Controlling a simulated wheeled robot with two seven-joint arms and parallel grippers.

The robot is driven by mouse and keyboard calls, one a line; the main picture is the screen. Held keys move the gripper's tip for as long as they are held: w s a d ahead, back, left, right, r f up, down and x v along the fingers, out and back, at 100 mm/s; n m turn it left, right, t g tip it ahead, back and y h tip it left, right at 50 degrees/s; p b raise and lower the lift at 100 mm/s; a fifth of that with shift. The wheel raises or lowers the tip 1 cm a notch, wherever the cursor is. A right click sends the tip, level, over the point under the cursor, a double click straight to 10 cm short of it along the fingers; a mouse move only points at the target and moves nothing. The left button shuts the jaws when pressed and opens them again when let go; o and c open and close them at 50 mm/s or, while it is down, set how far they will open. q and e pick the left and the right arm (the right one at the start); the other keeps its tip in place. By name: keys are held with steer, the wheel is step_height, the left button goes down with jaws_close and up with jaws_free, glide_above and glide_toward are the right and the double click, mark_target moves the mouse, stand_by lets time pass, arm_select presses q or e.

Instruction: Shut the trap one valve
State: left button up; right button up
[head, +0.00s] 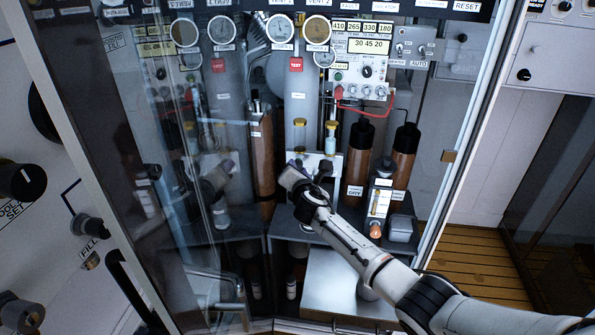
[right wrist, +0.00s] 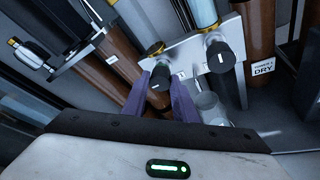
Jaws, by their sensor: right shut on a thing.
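A pale plate carries two black valve knobs below clear tubes with brass fittings. In the right wrist view the left black knob (right wrist: 161,76) sits between the purple fingers of my right gripper (right wrist: 160,98), which is shut on it. The right black knob (right wrist: 219,56) on the plate (right wrist: 188,52) stands free, with a short white mark on its face. In the head view my right gripper (head: 304,170) reaches the plate (head: 334,162) and hides much of the left knob. I cannot read which knob is trap one. My left gripper is not in view.
Brown bottles (head: 357,165), one labelled DRY, stand right of the plate. A brown cylinder (head: 260,160) stands left. A glass pane (head: 190,150) with reflections covers the left side. A red cable (head: 383,110) and gauges (head: 280,28) are above; a grey shelf (head: 290,228) lies below.

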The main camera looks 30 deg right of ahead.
steer(key=shift+f, duration=0.1)
steer(key=o, duration=1)
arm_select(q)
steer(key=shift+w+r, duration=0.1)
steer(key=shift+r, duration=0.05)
arm_select(e)
steer(key=shift+o, duration=0.2)
steer(key=shift+s, duration=0.15)
arm_select(q)
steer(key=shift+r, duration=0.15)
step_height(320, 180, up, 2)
steer(key=p, duration=0.2)
steer(key=shift+p, duration=0.3)
arm_select(e)
steer(key=v, duration=1)
steer(key=shift+a, duration=0.1)
